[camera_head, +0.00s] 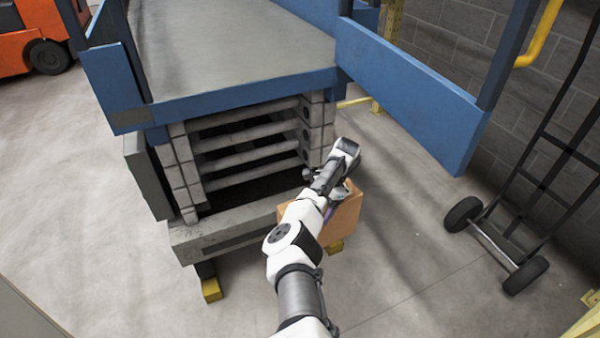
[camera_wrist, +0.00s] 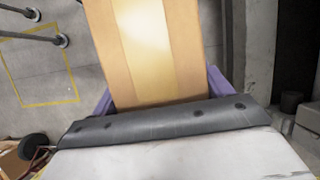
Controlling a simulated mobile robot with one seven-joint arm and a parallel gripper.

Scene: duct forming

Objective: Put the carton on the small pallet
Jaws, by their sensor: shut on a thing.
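The carton (camera_head: 345,217) is a tan box in the head view, partly hidden behind my arm. My gripper (camera_head: 332,204) is shut on it and holds it at the right front corner of the blue and grey machine. In the wrist view the carton (camera_wrist: 150,45), with a lighter tape strip, fills the top middle between my purple fingers (camera_wrist: 162,92). I cannot make out the small pallet in either view. A brown object (camera_wrist: 12,160) at the lower left of the wrist view is too cut off to name.
The blue and grey machine (camera_head: 235,92) with a grey front ledge (camera_head: 220,232) stands close on the left. A hand truck (camera_head: 530,210) leans at the right by the block wall. An orange vehicle (camera_head: 35,35) is far left. Floor between machine and hand truck is clear.

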